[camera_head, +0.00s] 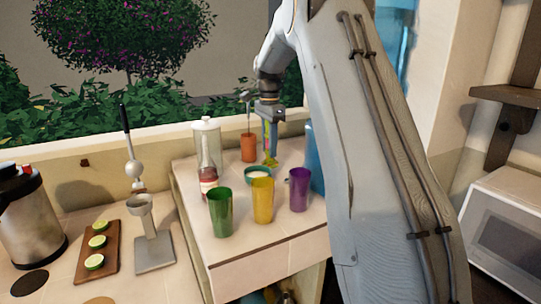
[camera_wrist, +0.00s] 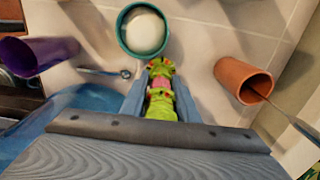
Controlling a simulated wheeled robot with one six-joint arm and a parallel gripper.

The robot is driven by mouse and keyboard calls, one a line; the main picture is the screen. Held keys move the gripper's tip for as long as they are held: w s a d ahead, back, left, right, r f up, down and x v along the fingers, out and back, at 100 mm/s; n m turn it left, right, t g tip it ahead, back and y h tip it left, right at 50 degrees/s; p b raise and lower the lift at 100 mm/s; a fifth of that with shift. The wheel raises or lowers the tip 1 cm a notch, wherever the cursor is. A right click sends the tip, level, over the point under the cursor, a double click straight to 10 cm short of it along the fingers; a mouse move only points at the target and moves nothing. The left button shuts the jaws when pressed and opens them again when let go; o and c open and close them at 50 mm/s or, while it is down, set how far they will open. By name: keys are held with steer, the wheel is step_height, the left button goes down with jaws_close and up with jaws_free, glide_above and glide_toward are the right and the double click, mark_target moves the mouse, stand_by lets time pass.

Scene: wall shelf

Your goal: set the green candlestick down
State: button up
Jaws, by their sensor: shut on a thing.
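The green candlestick (camera_wrist: 160,98) shows in the wrist view as a knobbly lime-green piece with a pink band. My gripper (camera_wrist: 160,88) is shut on it, one blue finger on each side. In the head view my gripper (camera_head: 270,140) points down over the raised tiled counter, and the yellow-green lower end of the candlestick (camera_head: 270,162) shows below the fingers. It hangs close above or touches the counter; I cannot tell which. Its upper part is hidden by the fingers.
Yellow (camera_head: 262,202), green (camera_head: 220,214) and purple (camera_head: 299,190) cups stand nearer the front. A glass bottle (camera_head: 207,150) stands left, a blue object (camera_head: 316,160) right.

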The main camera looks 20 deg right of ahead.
steer(key=shift+f+p, duration=0.6)
steer(key=shift+f, duration=1.25)
steer(key=shift+f, duration=0.15)
steer(key=o, duration=1.2)
steer(key=shift+c, duration=0.2)
